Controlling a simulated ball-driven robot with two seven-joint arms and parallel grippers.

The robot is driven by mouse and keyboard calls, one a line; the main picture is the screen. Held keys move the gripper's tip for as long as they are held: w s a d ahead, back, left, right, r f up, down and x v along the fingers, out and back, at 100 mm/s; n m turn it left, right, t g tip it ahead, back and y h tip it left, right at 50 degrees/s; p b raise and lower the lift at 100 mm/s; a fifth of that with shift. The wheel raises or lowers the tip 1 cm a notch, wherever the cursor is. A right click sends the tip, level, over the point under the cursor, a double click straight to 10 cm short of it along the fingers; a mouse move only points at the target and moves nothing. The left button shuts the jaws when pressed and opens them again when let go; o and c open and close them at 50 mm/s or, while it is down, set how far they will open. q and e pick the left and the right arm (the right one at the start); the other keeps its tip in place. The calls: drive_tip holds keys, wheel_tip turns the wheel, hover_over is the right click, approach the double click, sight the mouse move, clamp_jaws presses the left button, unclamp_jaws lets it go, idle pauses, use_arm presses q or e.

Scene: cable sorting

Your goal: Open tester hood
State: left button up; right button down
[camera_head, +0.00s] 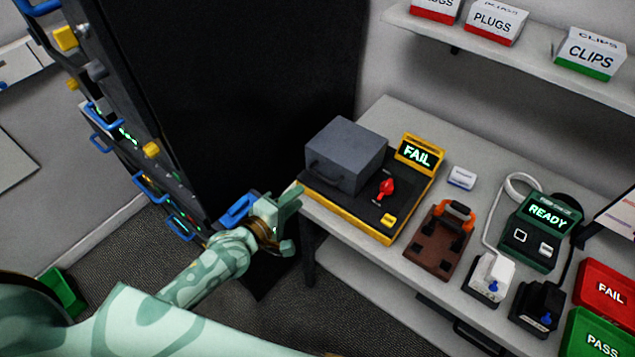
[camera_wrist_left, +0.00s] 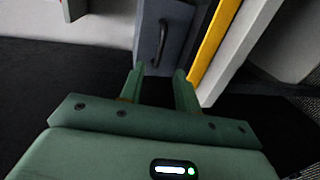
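The tester (camera_head: 350,221) is a black and yellow unit at the left end of the table, with a lit "FAIL" display (camera_head: 415,155) and a red knob (camera_head: 386,187). Its grey box-shaped hood (camera_head: 347,150) looks shut. A dark handle (camera_head: 322,172) is on the hood's left-facing side. My left gripper (camera_head: 291,218) is open and empty off the table's left edge, apart from the hood. In the left wrist view, the hood's handle (camera_wrist_left: 161,44) appears beyond the gap between the open fingers (camera_wrist_left: 156,88). My right gripper is not in view.
A brown fixture with an orange handle (camera_head: 457,217), a green "READY" unit (camera_head: 545,222) and red (camera_head: 605,290) and green (camera_head: 592,338) bins lie to the right. A dark rack with blue handles (camera_head: 148,190) stands left. A shelf (camera_head: 500,50) hangs above.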

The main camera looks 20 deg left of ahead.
sight(321, 178)
use_arm(q)
drive_tip(key=b+x, duration=0.1)
drive_tip(key=x, duration=0.8)
drive_tip(key=shift+a+b, duration=0.2)
drive_tip(key=shift+b, duration=0.1)
clamp_jaws()
